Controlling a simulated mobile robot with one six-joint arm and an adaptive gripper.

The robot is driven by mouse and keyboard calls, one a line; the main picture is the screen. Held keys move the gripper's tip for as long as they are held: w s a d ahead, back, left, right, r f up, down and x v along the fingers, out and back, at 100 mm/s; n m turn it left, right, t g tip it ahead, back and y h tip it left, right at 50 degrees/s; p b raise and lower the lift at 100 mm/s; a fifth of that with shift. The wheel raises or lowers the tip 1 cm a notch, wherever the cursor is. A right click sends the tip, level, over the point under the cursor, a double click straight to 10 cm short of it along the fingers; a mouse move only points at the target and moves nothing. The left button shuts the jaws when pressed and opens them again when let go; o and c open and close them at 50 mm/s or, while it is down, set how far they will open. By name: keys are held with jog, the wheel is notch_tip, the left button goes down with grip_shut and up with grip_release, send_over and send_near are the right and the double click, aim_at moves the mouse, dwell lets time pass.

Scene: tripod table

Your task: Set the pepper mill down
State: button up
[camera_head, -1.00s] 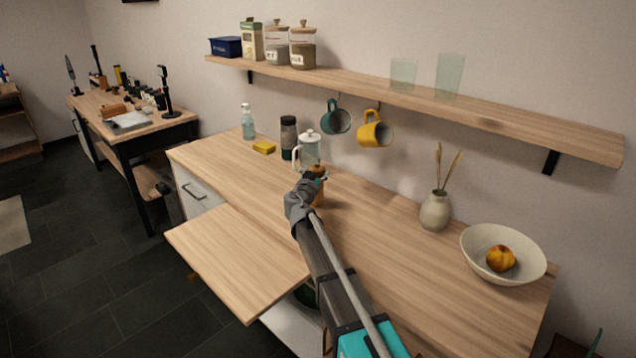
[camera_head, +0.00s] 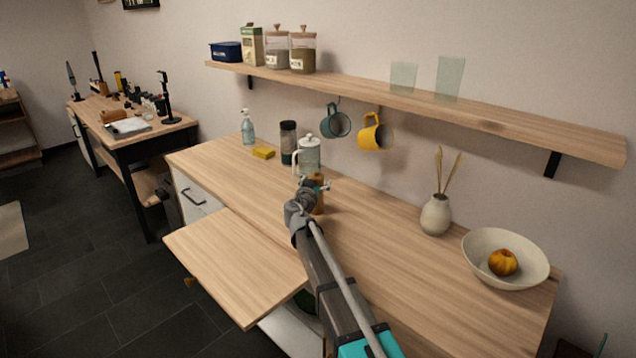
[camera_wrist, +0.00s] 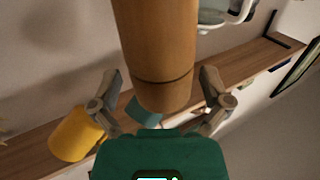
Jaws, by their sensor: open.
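The pepper mill (camera_head: 318,196) is a brown wooden cylinder standing on the wooden counter (camera_head: 385,255), in front of the glass press pot. My arm partly hides it in the head view. In the wrist view the mill (camera_wrist: 158,50) fills the upper middle, with a dark ring near its end. My gripper (camera_wrist: 158,85) is open, with one finger on each side of the mill and a visible gap to both. In the head view my gripper (camera_head: 314,186) is at the upper part of the mill.
Close behind stand the press pot (camera_head: 308,158) and a dark-lidded jar (camera_head: 288,143). A yellow sponge (camera_head: 263,152) and a spray bottle (camera_head: 247,128) are to the left. A vase (camera_head: 436,215) and a bowl (camera_head: 478,258) stand right. Mugs hang under the shelf (camera_head: 500,122).

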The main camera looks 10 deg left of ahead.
jog(key=shift+r, duration=0.1)
dwell(0.3)
jog(key=shift+s, duration=0.15)
jog(key=s+a, duration=0.2)
jog(key=s, duration=0.9)
jog(key=shift+s+a, duration=0.15)
jog(key=shift+s, duration=0.1)
jog(key=shift+n, duration=0.3)
jog(key=n, duration=1.1)
jog(key=a+n+h, duration=0.1)
jog(key=n, duration=1.1)
jog(key=s+a+n, duration=0.1)
jog(key=n, duration=1)
jog(key=shift+n+h, duration=0.3)
